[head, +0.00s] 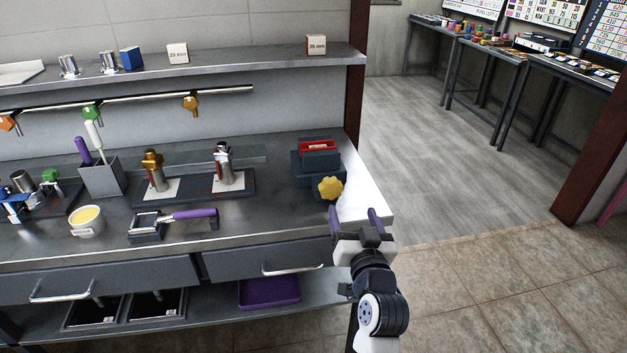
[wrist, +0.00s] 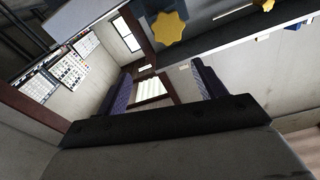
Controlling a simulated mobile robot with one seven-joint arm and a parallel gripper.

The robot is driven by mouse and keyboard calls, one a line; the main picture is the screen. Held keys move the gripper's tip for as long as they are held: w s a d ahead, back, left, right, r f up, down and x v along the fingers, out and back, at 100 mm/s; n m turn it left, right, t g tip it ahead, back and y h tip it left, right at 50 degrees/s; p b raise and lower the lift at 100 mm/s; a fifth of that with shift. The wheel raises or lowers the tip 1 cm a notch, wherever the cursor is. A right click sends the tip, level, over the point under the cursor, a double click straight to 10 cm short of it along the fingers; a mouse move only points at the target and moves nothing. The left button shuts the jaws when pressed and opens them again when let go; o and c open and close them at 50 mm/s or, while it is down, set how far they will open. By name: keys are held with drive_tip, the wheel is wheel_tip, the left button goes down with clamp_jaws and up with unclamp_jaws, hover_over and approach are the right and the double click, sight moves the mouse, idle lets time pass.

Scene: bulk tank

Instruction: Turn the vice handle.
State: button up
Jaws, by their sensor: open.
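The vice (head: 317,163) is a dark grey block with red jaws, standing at the right end of the metal workbench (head: 265,203) in the head view. Its yellow lobed handle (head: 330,188) faces the front of the bench. The handle also shows at the top of the wrist view (wrist: 170,36). My gripper (head: 355,218) is open and empty, with two purple-padded fingers, in front of and below right of the handle. It is apart from the handle. In the wrist view its fingers (wrist: 163,88) are spread wide with nothing between them.
Left of the vice stand a tray with two metal canisters (head: 190,188), a purple-handled tool (head: 188,215) and a yellow-filled cup (head: 87,221). A shelf (head: 215,65) runs above. Drawers with bar handles (head: 292,268) lie below the bench edge. The floor at right (head: 490,290) is clear.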

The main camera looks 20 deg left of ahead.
sight(332, 191)
drive_tip(key=shift+g, duration=0.6)
drive_tip(key=p+x, duration=0.1)
drive_tip(key=x, duration=0.2)
drive_tip(key=a+p+x, duration=0.1)
drive_tip(key=x, duration=0.3)
drive_tip(key=s+f+p+x, duration=0.1)
drive_tip(key=p+x, duration=0.1)
drive_tip(key=x, duration=0.1)
drive_tip(key=shift+w+a, duration=0.25)
drive_tip(key=shift+a, duration=0.3)
drive_tip(key=shift+w+a+f, duration=0.1)
drive_tip(key=shift+w+a, duration=0.25)
drive_tip(key=shift+w, duration=0.15)
drive_tip(key=c, duration=1)
drive_tip(key=shift+o, duration=0.2)
drive_tip(key=shift+m+p, duration=0.45)
drive_tip(key=shift+m, duration=0.25)
drive_tip(key=o, duration=1)
drive_tip(key=shift+c, duration=0.2)
